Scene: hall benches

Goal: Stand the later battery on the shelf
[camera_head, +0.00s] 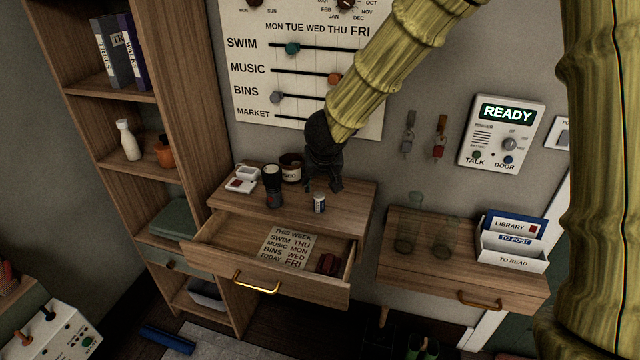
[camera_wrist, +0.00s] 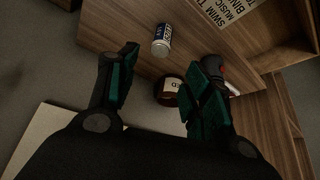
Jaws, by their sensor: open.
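A small white and blue battery (camera_head: 319,203) stands upright on the wooden top of the drawer unit (camera_head: 345,204). It also shows in the wrist view (camera_wrist: 162,40), beyond the fingertips; its print is too small to read. My gripper (camera_head: 335,186) is above and just behind the battery, open, with nothing between its fingers; they also show in the wrist view (camera_wrist: 170,62). I make out no second battery. The tall wooden shelf (camera_head: 125,90) at the left holds binders (camera_head: 118,50), a white bottle (camera_head: 128,140) and an orange pot (camera_head: 164,152).
A black torch (camera_head: 272,187), a jar marked USED (camera_head: 291,168) and a white device (camera_head: 243,180) stand left of the battery. The open drawer (camera_head: 300,285) holds a note (camera_head: 288,248) and a dark red object (camera_head: 328,263). Glassware (camera_head: 410,228) stands on the right unit.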

